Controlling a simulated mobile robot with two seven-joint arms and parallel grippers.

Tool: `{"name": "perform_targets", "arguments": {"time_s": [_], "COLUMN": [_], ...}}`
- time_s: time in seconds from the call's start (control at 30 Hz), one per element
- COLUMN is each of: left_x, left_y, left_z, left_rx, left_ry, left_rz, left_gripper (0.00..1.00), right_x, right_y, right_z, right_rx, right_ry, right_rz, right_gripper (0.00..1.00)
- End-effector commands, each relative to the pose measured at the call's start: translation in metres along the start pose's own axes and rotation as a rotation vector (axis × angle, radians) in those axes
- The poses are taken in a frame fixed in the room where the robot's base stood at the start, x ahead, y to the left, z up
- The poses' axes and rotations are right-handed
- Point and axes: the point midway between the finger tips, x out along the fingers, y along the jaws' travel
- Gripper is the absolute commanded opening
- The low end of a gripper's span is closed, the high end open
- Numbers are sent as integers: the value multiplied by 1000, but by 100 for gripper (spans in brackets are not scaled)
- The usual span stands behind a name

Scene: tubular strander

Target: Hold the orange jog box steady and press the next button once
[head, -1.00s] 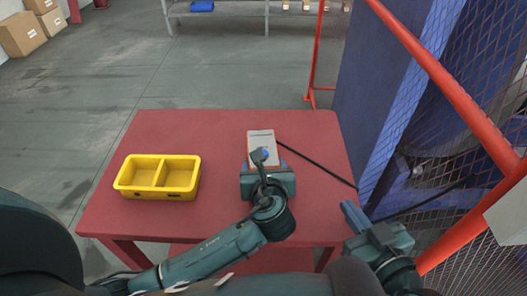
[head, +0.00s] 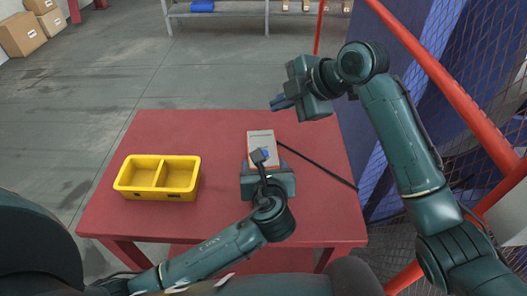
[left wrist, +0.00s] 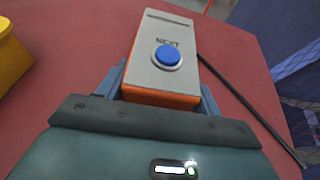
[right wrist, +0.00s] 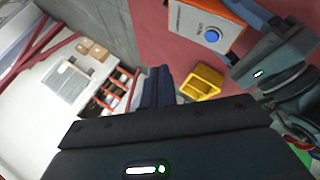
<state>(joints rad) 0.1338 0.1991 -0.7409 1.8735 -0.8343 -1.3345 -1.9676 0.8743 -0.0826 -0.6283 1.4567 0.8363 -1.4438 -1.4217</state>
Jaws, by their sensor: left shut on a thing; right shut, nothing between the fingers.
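The orange jog box (head: 261,143) has a light grey face and lies on the red table. In the left wrist view the box (left wrist: 150,84) shows a blue button (left wrist: 167,56) below the word NEXT. My left gripper (left wrist: 163,95) is shut on the near end of the box, one finger on each side. My right gripper (head: 277,103) is shut and empty, raised above the far side of the table. In the right wrist view its shut fingers (right wrist: 157,85) are apart from the box (right wrist: 235,40) and its blue button (right wrist: 212,35).
A yellow two-compartment bin (head: 158,177) stands on the red table (head: 215,130) to the left. A black cable (head: 320,165) runs from the box to the table's right edge. A red rail (head: 440,75) and blue mesh guard (head: 370,120) stand on the right.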

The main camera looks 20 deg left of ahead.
Motion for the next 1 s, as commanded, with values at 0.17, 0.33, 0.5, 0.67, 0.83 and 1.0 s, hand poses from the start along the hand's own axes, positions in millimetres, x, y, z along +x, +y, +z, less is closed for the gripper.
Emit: {"name": "perform_targets", "arguments": {"time_s": [0.17,0.33,0.5,0.67,0.83,1.0], "left_x": [0,0,0,0,0,0], "left_y": [0,0,0,0,0,0], "left_z": [0,0,0,0,0,0], "left_rx": [0,0,0,0,0,0], "left_ry": [0,0,1,1,1,1], "left_rz": [0,0,0,0,-1,-1], "left_gripper": [35,35,35,35,35,35], "right_x": [0,-1,-1,0,10,26], "right_y": [-9,-11,-11,-12,-20,-35], "right_z": [-27,-35,-35,-34,-29,-21], "right_rx": [63,78,79,80,82,83], "right_ry": [129,161,162,162,163,162], "right_rz": [-97,-121,-120,-119,-120,-120], "right_gripper": [0,0,0,0,0,0]}}
